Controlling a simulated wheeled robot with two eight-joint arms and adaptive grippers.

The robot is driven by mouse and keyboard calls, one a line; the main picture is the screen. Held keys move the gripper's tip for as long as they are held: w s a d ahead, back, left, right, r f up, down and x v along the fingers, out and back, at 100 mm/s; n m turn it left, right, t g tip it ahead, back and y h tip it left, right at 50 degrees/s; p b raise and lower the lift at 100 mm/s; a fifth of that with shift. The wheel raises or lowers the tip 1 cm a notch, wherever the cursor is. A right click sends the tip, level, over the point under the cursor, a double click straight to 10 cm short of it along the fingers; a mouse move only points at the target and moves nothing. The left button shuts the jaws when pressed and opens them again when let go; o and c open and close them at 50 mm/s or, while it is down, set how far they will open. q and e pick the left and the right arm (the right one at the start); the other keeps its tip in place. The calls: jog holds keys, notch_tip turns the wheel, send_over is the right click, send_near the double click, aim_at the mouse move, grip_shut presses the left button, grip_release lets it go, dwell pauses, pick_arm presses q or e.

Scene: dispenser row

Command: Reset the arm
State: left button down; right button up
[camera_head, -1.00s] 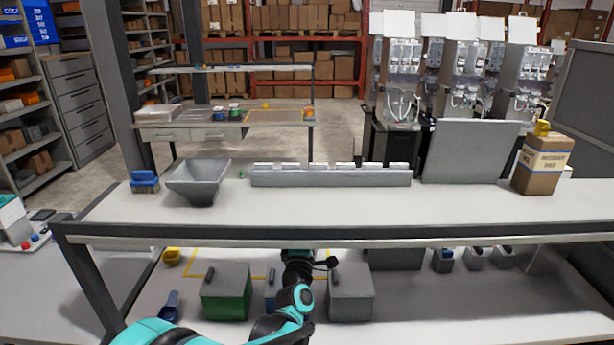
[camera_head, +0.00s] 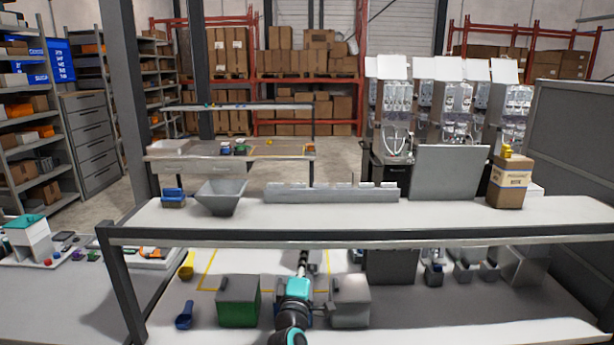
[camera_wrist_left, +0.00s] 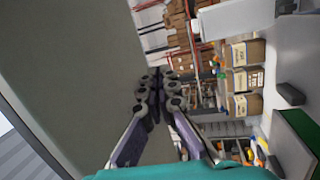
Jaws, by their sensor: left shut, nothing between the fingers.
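My left arm reaches in from the bottom centre of the head view, under the raised shelf. Its left gripper (camera_head: 304,258) is small there, behind the teal link, between a green bin and a grey bin. In the left wrist view the left gripper (camera_wrist_left: 158,82) has its two fingers together with nothing between them. A large plain grey surface fills the left of that view close by. The green bin (camera_head: 238,300) stands left of my arm and the grey bin (camera_head: 350,302) right of it. A bin behind my arm is mostly hidden. My right gripper is not in view.
The shelf edge (camera_head: 400,234) runs above the lower worktop. On the shelf stand a grey hopper (camera_head: 221,197), a long grey rail (camera_head: 330,194), a grey panel (camera_head: 449,173) and a cardboard box (camera_head: 509,183). A blue scoop (camera_head: 184,315) lies on the lower worktop.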

pick_arm(q)
jog(key=s+a+f+m+g, duration=0.4)
jog(key=s+a+f+m, duration=0.1)
jog(key=s, duration=0.6)
jog(key=s+a+f+m+g+y, duration=0.1)
jog(key=s+a+f+m+g, duration=0.3)
jog(key=s, duration=0.8)
jog(key=s+a+f+m+g+y, duration=0.1)
jog(key=s+a+f+m+g, duration=0.3)
jog(key=s, duration=0.8)
jog(key=a+f+m, duration=0.2)
jog(key=a, duration=0.2)
jog(key=shift+s+f+g, duration=0.15)
jog(key=shift+s+g, duration=0.1)
jog(key=shift+g, duration=0.15)
